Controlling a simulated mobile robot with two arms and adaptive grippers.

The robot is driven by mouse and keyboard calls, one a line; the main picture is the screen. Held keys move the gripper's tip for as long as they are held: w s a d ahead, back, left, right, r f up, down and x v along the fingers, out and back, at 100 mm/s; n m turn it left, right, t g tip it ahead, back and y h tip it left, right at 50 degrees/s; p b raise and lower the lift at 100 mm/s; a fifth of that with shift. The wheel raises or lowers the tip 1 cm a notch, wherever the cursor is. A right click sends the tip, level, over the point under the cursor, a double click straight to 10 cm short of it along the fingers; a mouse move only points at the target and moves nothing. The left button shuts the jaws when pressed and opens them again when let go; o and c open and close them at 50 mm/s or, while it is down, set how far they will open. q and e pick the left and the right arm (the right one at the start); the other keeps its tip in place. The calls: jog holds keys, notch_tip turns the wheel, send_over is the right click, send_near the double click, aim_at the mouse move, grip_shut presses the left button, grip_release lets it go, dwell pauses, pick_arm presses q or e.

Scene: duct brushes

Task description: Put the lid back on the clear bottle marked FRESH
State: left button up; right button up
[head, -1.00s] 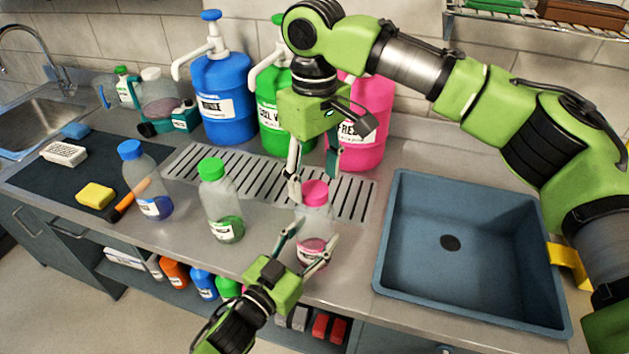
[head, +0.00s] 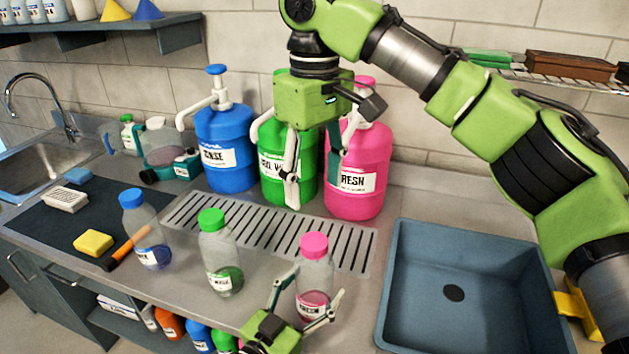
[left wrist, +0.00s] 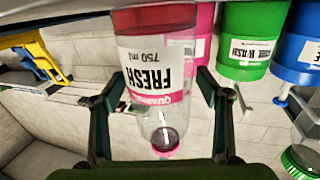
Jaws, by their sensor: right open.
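The clear FRESH bottle (head: 313,278) stands upright on the counter with pink liquid low inside. A pink lid (head: 314,244) sits on its mouth; how tightly cannot be told.
Bottles with green (head: 220,255) and blue (head: 146,232) lids stand to the left. Pump jugs in blue (head: 225,130), green (head: 272,182) and pink (head: 365,150) stand behind the drain grate (head: 190,215). A blue basin (head: 470,245) lies right.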

dwell(0.3)
pick_arm(q)
jog(key=v, duration=1.2)
